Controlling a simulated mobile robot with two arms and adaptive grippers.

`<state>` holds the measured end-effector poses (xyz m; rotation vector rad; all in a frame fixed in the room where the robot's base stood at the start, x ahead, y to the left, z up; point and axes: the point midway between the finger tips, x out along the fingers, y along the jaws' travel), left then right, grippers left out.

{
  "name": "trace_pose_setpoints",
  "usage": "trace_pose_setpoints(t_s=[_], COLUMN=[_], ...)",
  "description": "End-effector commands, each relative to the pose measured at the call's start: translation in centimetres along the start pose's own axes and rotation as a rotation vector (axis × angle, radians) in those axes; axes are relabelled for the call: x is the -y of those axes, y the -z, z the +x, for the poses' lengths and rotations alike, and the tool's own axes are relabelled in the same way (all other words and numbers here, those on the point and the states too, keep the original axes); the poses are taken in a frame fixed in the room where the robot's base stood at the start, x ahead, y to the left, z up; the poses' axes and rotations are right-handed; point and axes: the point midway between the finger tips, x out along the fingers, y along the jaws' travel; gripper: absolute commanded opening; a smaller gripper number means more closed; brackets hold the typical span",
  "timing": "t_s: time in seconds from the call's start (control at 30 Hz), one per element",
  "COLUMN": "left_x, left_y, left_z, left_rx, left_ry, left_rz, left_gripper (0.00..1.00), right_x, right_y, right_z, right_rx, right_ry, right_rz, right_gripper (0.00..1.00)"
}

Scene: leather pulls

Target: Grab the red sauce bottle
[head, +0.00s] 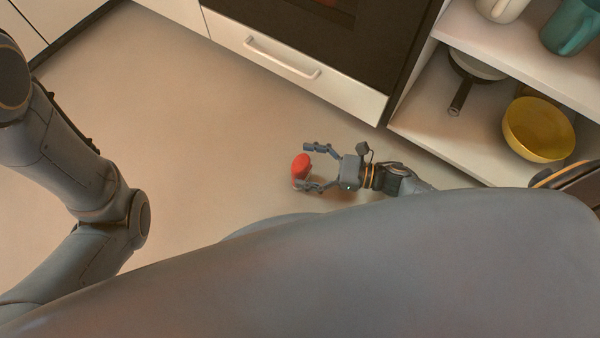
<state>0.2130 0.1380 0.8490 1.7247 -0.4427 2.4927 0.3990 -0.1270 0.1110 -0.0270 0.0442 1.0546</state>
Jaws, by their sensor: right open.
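A small red object (301,167), which looks like the red sauce bottle seen from above, is at the fingers of my right gripper (313,167). The gripper is open, with its fingers pointing left. The red bottle sits close to the lower finger and near the mouth of the jaws. I cannot tell whether it touches a finger. The lower part of the bottle is partly hidden by the finger. My left arm shows at the left, but its gripper is out of view.
A white drawer with a handle (282,57) sits under a dark oven front (325,28). Open shelves at the right hold a yellow bowl (538,129), a pan (462,92), a teal mug (570,33) and a white cup (501,8). The beige floor (190,130) is clear at the left.

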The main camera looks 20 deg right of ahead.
Motion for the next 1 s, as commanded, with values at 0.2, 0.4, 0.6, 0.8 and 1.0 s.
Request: trace_pose_setpoints(t_s=[0.2, 0.4, 0.6, 0.8, 1.0], left_x=[-0.14, -0.13, -0.12, -0.11, -0.03], left_y=[0.21, 0.17, 0.16, 0.14, -0.01], left_z=[-0.63, -0.56, -0.57, -0.57, -0.18], left_rx=[0.000, 0.001, 0.001, 0.002, 0.002], left_ry=[0.000, 0.000, 0.000, 0.000, 0.000], left_rz=[0.000, 0.000, 0.000, 0.000, 0.000], left_gripper=[0.35, 0.35, 0.35, 0.35, 0.35], right_x=[-0.09, -0.10, -0.10, -0.08, -0.08], right_y=[0.01, -0.02, 0.00, -0.05, -0.56], right_z=[1.55, 1.52, 1.49, 1.50, 1.46], right_rx=[0.000, 0.000, -0.001, 0.000, 0.000], right_ry=[-0.001, -0.001, 0.000, 0.000, 0.000], right_rz=[0.001, 0.001, 0.002, 0.001, 0.001], right_gripper=[0.83, 0.77, 0.47, 0.47, 0.47])
